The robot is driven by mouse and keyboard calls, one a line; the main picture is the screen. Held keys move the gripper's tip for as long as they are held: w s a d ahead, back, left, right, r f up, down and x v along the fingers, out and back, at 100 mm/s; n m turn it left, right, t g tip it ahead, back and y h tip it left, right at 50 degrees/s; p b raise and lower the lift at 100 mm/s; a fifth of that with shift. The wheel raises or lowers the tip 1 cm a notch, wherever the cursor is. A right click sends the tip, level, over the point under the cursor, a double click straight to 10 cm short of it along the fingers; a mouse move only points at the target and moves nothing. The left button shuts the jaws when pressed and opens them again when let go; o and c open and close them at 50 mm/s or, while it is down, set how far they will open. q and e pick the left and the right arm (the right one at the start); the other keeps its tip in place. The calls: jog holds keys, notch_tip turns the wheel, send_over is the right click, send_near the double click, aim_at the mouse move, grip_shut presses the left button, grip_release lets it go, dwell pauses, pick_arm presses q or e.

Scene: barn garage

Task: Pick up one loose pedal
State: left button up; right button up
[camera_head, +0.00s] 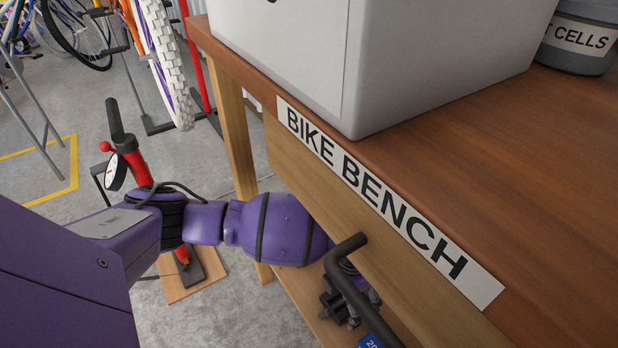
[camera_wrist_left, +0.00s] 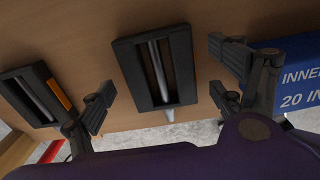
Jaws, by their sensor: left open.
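Two loose pedals with black frames lie on the wooden shelf in the left wrist view. One pedal (camera_wrist_left: 126,66) with a silver spindle is in the middle, between the fingers. The other pedal (camera_wrist_left: 22,101), with an orange reflector, is at the left, outside the left-hand finger. My left gripper (camera_wrist_left: 162,84) is open, its fingers apart on either side of the middle pedal; I cannot tell whether they touch it. In the head view my left gripper (camera_head: 342,306) is low under the bench edge, partly hidden by a black bent bar. I cannot make out the pedals there.
A blue box (camera_wrist_left: 292,75) of inner tubes stands close by the right-hand finger. The bench top (camera_head: 480,135), with its front board, overhangs my arm. The lower shelf (camera_head: 305,290) is beneath. A black bent bar (camera_head: 358,290) juts out near the gripper.

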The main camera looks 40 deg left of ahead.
pick_arm(q)
jog(key=shift+w+f, duration=0.1)
pick_arm(e)
jog(key=shift+s, duration=0.35)
pick_arm(q)
jog(key=shift+c, duration=0.5)
pick_arm(e)
jog(key=shift+w, duration=0.1)
pick_arm(q)
jog(key=c, duration=1.3)
jog(key=shift+o, duration=0.2)
pick_arm(e)
jog(key=shift+w+a, duration=0.1)
jog(key=shift+w, duration=0.45)
jog(key=shift+s, duration=0.1)
